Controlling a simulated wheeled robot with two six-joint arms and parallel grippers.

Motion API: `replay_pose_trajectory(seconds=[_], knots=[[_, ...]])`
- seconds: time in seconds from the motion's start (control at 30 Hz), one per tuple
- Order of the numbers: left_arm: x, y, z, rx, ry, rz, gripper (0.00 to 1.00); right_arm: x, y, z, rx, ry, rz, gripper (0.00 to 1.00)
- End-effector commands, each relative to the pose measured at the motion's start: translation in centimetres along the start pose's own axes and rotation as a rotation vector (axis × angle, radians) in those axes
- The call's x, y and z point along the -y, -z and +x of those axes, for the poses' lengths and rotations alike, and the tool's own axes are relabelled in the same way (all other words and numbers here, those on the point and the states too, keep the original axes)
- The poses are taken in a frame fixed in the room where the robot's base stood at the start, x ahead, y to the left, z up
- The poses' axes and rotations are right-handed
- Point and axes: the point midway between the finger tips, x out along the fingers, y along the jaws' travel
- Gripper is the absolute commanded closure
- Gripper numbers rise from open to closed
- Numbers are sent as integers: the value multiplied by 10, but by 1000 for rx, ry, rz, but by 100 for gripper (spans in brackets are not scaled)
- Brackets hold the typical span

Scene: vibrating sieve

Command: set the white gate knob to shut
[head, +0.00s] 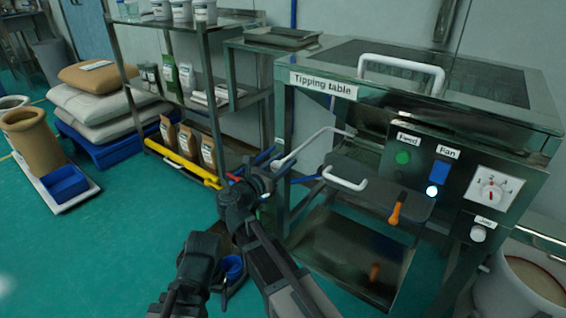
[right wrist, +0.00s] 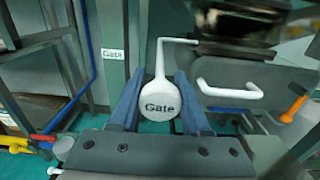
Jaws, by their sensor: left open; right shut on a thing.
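The white gate knob (right wrist: 160,103) is a round disc marked "Gate" on a thin white rod that bends right toward the machine. In the right wrist view it sits between the two blue fingers of my right gripper (right wrist: 158,88), which is shut on it. The head view shows my right gripper (head: 288,164) at the knob, left of the tipping table's front; the fingers partly hide the knob there. My left gripper (head: 205,262) is low in the head view, open and apart from the machine; its fingertips are hard to make out.
The tipping table (head: 322,86) has a white top handle (head: 402,70), a front handle (head: 344,180), an orange-handled lever (head: 396,212) and a dial (head: 491,190). A shelf (head: 203,70) with bags stands behind left. Sacks (head: 92,105) lie farther left. Green floor is open at left.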

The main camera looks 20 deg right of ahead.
Motion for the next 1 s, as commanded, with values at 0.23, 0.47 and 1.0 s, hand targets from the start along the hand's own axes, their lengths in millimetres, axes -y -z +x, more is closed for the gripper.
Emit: replay_pose_trajectory(seconds=[0.23,0.47,1.0], knots=[[0,0,0,0,0,0,26,-1,0,28,0,4,0,100],[0,0,0,0,0,0,26,-1,0,74,0,3,0,100],[0,0,0,0,0,0,26,-1,0,84,1,1,0,32]])
